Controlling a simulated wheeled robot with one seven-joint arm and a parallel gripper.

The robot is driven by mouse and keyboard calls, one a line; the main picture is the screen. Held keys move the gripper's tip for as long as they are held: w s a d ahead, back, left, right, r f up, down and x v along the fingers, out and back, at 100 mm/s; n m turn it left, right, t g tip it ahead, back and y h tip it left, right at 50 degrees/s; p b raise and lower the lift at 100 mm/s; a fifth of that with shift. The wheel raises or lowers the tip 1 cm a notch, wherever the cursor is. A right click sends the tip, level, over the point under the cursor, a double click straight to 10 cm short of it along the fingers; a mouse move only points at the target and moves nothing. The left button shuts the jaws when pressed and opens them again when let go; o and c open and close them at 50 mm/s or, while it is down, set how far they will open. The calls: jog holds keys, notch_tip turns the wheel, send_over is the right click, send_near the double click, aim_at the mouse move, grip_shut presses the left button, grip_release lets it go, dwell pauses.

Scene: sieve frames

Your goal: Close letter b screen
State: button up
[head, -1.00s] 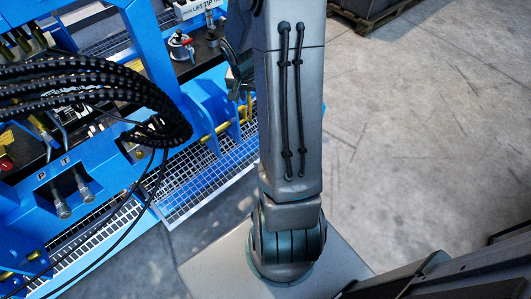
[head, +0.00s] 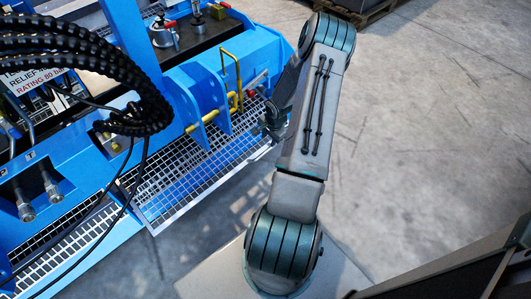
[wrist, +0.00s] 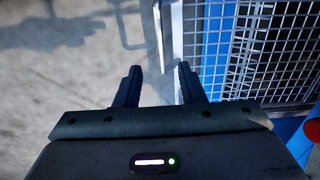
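A white wire-mesh screen (head: 200,183) sticks out from the blue machine at an angle in the head view, its outer edge over the floor. It fills the upper right of the wrist view (wrist: 217,48). No letter is readable on it, so I cannot tell whether it is screen b. My gripper (wrist: 159,76) is open, with nothing held between its two dark fingers. The screen's pale edge shows ahead of the gap, nearer the right finger; contact cannot be told. In the head view my gripper (head: 272,122) is dark, small and partly hidden near the screen's far end.
The blue machine frame (head: 255,52) fills the left, with yellow handles (head: 205,120) above the screen. Thick black hoses (head: 90,65) hang in the left foreground. Another mesh strip (head: 55,245) lies at lower left. Concrete floor (head: 430,130) is open on the right; a pallet (head: 365,12) stands behind.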

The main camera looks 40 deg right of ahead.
aim_at(265, 152)
jog(key=f+b, duration=0.1)
jog(key=f, duration=0.2)
jog(key=w+f+b, duration=0.1)
jog(key=f, duration=0.3)
jog(key=w+f+b, duration=0.1)
jog(key=f+b, duration=0.1)
jog(key=f, duration=0.2)
jog(key=shift+w+a, duration=0.1)
grip_shut()
